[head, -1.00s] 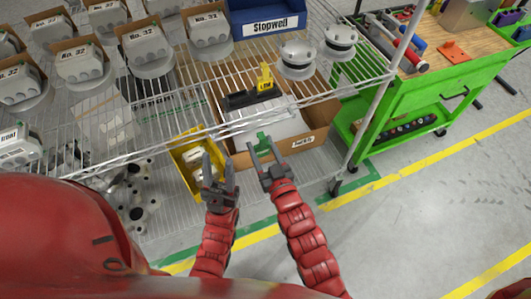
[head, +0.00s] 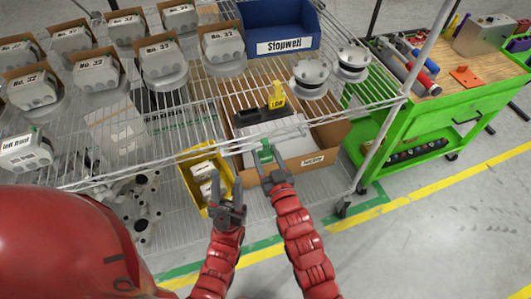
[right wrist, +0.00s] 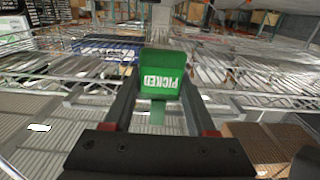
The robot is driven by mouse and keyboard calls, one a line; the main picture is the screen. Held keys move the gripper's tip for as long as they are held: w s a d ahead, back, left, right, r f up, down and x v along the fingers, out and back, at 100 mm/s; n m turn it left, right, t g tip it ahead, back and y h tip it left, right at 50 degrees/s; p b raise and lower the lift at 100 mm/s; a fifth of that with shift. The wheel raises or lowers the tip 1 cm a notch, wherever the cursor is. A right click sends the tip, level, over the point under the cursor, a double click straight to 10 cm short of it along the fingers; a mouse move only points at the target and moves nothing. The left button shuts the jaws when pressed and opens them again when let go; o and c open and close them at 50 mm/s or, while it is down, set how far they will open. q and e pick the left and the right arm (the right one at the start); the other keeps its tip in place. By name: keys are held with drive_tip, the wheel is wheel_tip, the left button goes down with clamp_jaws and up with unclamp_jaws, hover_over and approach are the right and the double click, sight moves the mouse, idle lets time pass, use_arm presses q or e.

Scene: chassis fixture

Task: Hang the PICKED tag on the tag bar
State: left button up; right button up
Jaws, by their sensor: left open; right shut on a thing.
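The green PICKED tag (right wrist: 160,75) is between the fingers of my right gripper (right wrist: 158,108), with its white lettering upside down in the right wrist view. In the head view, my right gripper (head: 267,166) is shut on the tag (head: 265,153) at the front edge of the wire shelf. I cannot tell whether tag and bar touch. My left gripper (head: 228,208) is open and empty, lower left of the right one, near a yellow bin.
The yellow bin (head: 231,166) and a cardboard box (head: 333,140) sit below the wire shelf. A yellow tag on a black block (head: 250,117), grey round parts (head: 308,76) and a blue Stopwell bin (head: 285,45) are behind. A green cart (head: 420,118) stands right.

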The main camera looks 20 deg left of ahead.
drive_tip(key=o, duration=1.2)
drive_tip(key=shift+s+d, duration=0.1)
drive_tip(key=shift+s+d+f, duration=0.1)
drive_tip(key=shift+s+d, duration=0.1)
drive_tip(key=shift+s, duration=0.1)
drive_tip(key=b+v, duration=0.2)
drive_tip(key=v, duration=1.4)
drive_tip(key=shift+d, duration=0.15)
